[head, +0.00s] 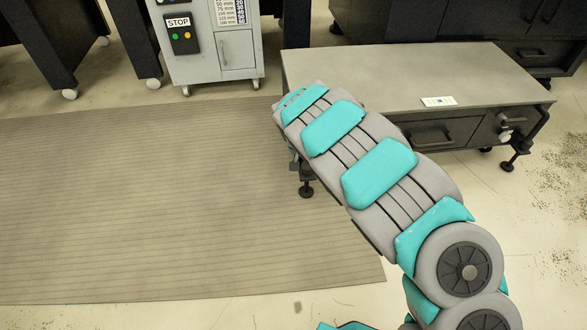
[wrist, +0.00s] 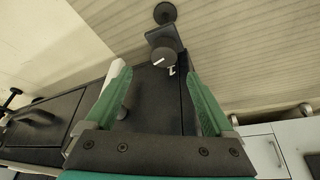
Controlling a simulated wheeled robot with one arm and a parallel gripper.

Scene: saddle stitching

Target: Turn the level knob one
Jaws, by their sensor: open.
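In the wrist view a round dark knob (wrist: 162,58) with a white mark sits at the corner of a dark cabinet or table body. A small white piece shows just beside it. My gripper (wrist: 159,72) is open, with its two green fingers apart and nothing between them that I can see held. The knob appears between and slightly beyond the fingertips; I cannot tell whether they touch it. In the head view my arm hides the gripper and the table's near left corner. Another knob (head: 505,135) shows on the table's right front corner.
The grey low table (head: 400,75) has drawers, feet and a small white card (head: 438,101) on top. A ribbed mat (head: 150,200) covers the floor at left. A grey control cabinet (head: 222,58) with a STOP panel stands behind. Floor at the right is speckled with debris.

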